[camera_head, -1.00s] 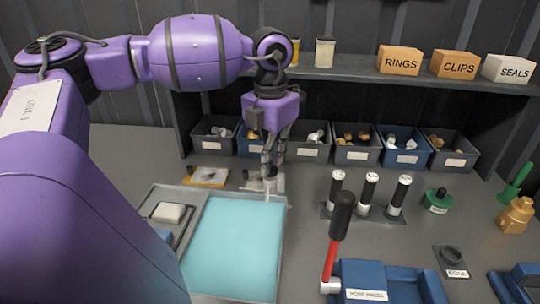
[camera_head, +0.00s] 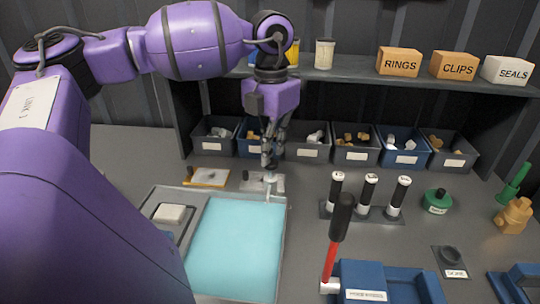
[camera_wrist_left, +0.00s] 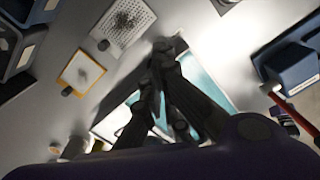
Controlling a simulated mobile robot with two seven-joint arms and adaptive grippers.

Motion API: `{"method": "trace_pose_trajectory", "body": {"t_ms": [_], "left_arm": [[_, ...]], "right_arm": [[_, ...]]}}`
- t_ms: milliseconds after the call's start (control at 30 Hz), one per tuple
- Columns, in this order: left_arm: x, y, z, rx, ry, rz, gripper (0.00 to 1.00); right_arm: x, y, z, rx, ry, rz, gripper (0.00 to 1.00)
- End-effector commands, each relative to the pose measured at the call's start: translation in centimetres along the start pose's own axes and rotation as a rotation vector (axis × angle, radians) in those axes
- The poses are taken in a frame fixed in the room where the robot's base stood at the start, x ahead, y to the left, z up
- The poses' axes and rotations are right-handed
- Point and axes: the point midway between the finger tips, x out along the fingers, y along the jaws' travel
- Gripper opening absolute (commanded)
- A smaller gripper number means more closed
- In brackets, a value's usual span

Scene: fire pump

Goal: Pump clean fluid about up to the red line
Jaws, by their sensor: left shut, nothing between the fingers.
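My left gripper (camera_head: 268,166) is shut and empty, pointing down above the far right corner of a grey tray (camera_head: 150,195) in the head view. In the left wrist view its closed fingers (camera_wrist_left: 164,48) show over the tray area. A light blue surface (camera_head: 235,247) fills most of the tray; I cannot tell if it is fluid or a mat. A small pale upright piece (camera_head: 269,183) stands just below the fingertips, apart or touching I cannot tell. No red line or clearly marked pump can be made out. My right gripper is not in view.
A yellow-edged plate (camera_head: 207,177) lies behind the tray. A red-shafted mallet (camera_head: 331,262) and blue holder (camera_head: 361,279) are to the right, with black cylinders (camera_head: 368,193) behind. Bins (camera_head: 306,152) line the back under a shelf (camera_head: 350,75).

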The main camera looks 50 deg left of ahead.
Motion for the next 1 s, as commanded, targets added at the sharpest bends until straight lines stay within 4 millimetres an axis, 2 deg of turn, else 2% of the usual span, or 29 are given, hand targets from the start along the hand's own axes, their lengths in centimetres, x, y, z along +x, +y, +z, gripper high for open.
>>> {"method": "trace_pose_trajectory", "body": {"t_ms": [167,700,1000], "left_arm": [[-1.0,0.0,0.0,0.000,-0.002,0.000,0.00],[-6.5,0.0,0.0,0.000,-0.004,-0.002,0.00],[-7.0,0.0,0.0,0.000,0.000,0.000,0.00]], "right_arm": [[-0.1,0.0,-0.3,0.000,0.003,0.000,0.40],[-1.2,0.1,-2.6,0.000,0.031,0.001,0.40],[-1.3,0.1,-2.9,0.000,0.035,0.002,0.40]]}}
